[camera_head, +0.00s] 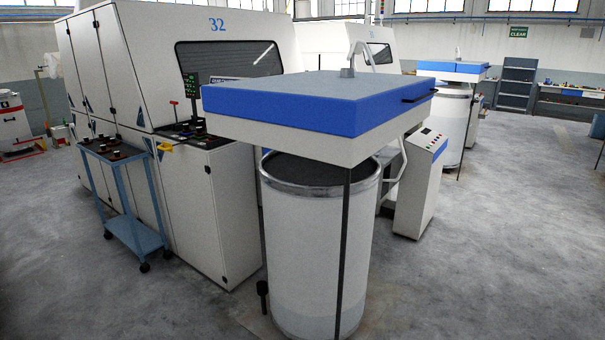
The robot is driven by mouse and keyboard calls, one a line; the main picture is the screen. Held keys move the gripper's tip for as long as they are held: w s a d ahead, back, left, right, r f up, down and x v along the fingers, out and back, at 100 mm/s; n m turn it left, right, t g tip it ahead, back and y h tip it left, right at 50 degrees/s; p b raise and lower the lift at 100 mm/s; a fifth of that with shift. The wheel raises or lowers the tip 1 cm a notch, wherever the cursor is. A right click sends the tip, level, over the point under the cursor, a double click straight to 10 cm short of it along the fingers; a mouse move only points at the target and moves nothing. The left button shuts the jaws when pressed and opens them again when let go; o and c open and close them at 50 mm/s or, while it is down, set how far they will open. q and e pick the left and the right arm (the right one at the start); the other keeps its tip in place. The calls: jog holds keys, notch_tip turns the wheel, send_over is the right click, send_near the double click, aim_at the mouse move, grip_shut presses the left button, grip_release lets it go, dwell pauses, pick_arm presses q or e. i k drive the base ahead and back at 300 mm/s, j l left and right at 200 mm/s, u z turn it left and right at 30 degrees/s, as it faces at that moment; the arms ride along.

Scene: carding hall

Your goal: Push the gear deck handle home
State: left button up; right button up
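Machine 32 (195,200) stands left of centre, a white cabinet with a dark window. A dark deck (205,141) with small parts on it sits at its near corner. A small red-topped lever (174,104) stands upright at the deck's back left. A yellow handle-like piece (165,147) sticks out at the deck's front left edge. I cannot tell which of these is the gear deck handle, or how far in it is. Neither of my grippers is in view.
A blue trolley (136,236) with dark round parts on top stands close in front of the machine. A large white can (316,250) stands under a blue-edged coiler head (300,113). A control console (419,190) is to its right. Grey floor is clear at front left and right.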

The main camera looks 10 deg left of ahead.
aim_at(165, 146)
jog(key=i+j+u, duration=0.25)
jog(key=i+u, duration=0.15)
jog(key=i+j+u, duration=0.15)
jog(key=i+u, duration=0.65)
jog(key=i+l+u, duration=0.2)
jog(key=i+u, duration=0.2)
jog(key=i, duration=0.05)
